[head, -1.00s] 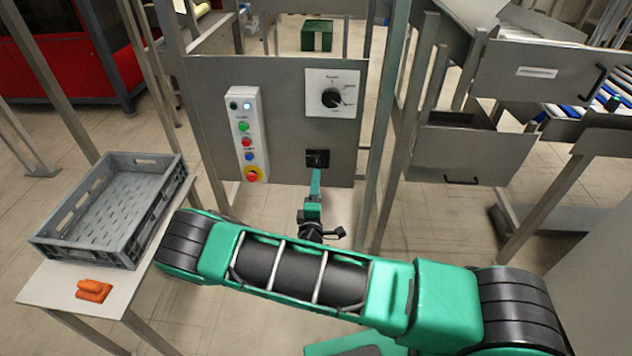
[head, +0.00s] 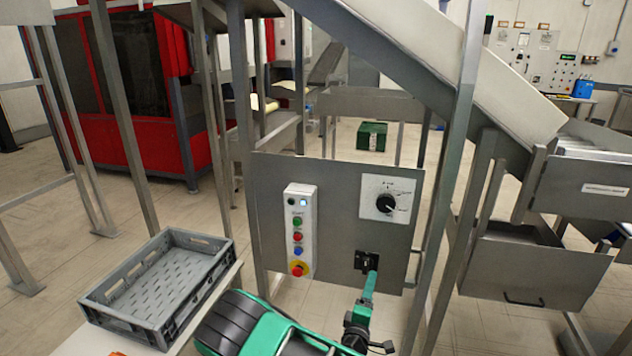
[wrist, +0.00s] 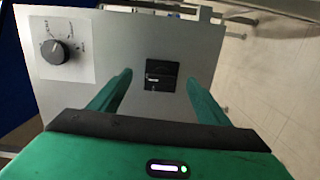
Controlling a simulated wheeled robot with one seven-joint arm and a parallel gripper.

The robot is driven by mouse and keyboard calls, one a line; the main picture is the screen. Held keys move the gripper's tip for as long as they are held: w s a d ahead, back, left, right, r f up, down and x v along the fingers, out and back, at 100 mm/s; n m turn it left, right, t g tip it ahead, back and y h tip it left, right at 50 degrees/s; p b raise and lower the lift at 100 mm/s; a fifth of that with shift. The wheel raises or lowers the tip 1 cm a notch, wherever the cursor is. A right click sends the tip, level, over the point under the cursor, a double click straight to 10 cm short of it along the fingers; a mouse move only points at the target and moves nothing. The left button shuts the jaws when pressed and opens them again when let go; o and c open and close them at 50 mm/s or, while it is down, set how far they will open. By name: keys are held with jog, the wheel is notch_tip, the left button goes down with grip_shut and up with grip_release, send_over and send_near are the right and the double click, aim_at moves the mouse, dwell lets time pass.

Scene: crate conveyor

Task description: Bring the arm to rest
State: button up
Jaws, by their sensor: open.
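My gripper (head: 368,282) is in front of the lower right part of the grey control panel (head: 335,250), close to a small black switch (head: 362,262). In the wrist view my gripper (wrist: 160,80) has its two green fingers apart, with the black switch (wrist: 161,75) framed between and beyond them. Nothing is held. I cannot tell whether a fingertip touches the panel. My green arm runs along the bottom of the head view, its lower part cut off.
The panel also carries a rotary dial (head: 386,204) and a white button box (head: 299,231). A grey crate (head: 215,243) stands on a table at left. Metal posts and a chute (head: 450,75) flank the panel. A green box (head: 372,136) is on the floor behind.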

jog(key=s+d+r+m+g+h, duration=0.1)
jog(key=d+r+m+g+h, duration=0.25)
jog(key=d, duration=0.35)
jog(key=s+d+r+m+g+h, duration=0.2)
jog(key=d+r+m+g, duration=0.25)
jog(key=d, duration=0.35)
jog(key=s+d+r+m+g+y, duration=0.2)
jog(key=s+d+r+m+g, duration=0.2)
jog(key=s+d+m+g, duration=0.5)
jog(key=s+a+r+m+y, duration=0.1)
jog(key=s+r+y, duration=0.4)
jog(key=s, duration=0.9)
jog(key=s+a+r+m+y, duration=0.1)
jog(key=s+r+y, duration=0.4)
jog(key=s+r, duration=0.4)
jog(key=s, duration=0.5)
jog(key=shift+a+r+t+y, duration=0.15)
jog(key=shift+r+t+y, duration=0.1)
jog(key=shift+t+y, duration=0.1)
jog(key=shift+w+f, duration=0.25)
jog(key=shift+w, duration=0.4)
